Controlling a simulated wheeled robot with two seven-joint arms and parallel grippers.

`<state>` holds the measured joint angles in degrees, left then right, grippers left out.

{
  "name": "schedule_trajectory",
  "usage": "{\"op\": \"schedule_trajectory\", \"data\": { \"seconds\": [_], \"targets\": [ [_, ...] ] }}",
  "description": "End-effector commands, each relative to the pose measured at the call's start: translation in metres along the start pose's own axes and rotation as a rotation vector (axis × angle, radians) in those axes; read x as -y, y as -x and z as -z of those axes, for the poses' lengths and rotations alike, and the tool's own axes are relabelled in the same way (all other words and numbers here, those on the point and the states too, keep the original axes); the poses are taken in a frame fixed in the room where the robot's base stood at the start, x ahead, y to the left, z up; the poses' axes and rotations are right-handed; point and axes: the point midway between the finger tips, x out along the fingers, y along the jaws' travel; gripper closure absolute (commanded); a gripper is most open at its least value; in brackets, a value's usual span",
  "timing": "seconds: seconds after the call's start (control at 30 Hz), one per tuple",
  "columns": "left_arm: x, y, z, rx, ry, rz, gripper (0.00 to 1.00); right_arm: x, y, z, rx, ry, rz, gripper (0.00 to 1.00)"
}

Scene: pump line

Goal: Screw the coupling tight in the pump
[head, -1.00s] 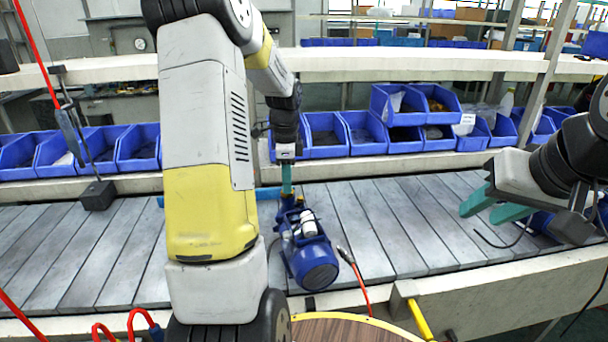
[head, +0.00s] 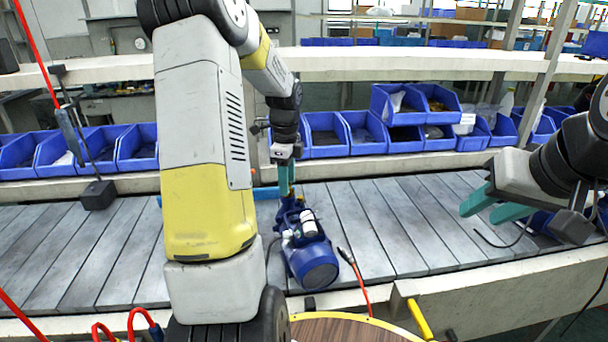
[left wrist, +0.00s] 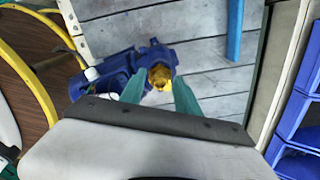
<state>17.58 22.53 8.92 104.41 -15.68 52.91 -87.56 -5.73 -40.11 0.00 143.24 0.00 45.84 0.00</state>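The blue pump (head: 310,262) lies on the grey slatted conveyor, its port end toward the back. The brass-yellow coupling (left wrist: 160,77) sits at the pump's blue port in the left wrist view. The pump also shows there (left wrist: 112,76). My left gripper (head: 287,188) points down at the port from above. How deep the coupling sits in the port cannot be told. My right gripper (head: 484,206) is open and empty at the right, above the conveyor.
Blue bins (head: 365,132) line the shelf behind the conveyor. A blue bar (left wrist: 234,30) lies on the slats behind the pump. A red cable (head: 360,283) and a black cable run beside the pump. A wooden round top (head: 345,329) is in front.

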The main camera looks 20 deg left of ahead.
Motion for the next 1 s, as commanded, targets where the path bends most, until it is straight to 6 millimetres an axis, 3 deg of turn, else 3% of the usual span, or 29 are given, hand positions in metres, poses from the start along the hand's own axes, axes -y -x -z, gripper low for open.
{"op": "schedule_trajectory", "data": {
  "seconds": [0.13, 0.37, 0.7, 1.0],
  "targets": [
    [0.0002, 0.0004, 0.0002, 0.0, 0.046, 0.001, 0.61, 0.0, 0.0, 0.0, 0.0, 0.0, 0.0, 0.64],
    [0.0003, 0.0005, 0.0, 0.001, 0.282, 0.002, 0.61, 0.0, 0.0, 0.0, 0.0, 0.0, 0.0, 0.64],
    [0.0003, 0.0006, 0.0001, 0.0, 0.323, 0.002, 0.61, 0.0, 0.0, 0.0, 0.0, 0.0, 0.0, 0.64],
    [0.0002, 0.0006, 0.0002, 0.0, 0.597, 0.002, 0.61, 0.0, 0.0, 0.0, 0.0, 0.0, 0.0, 0.64]
  ]
}}
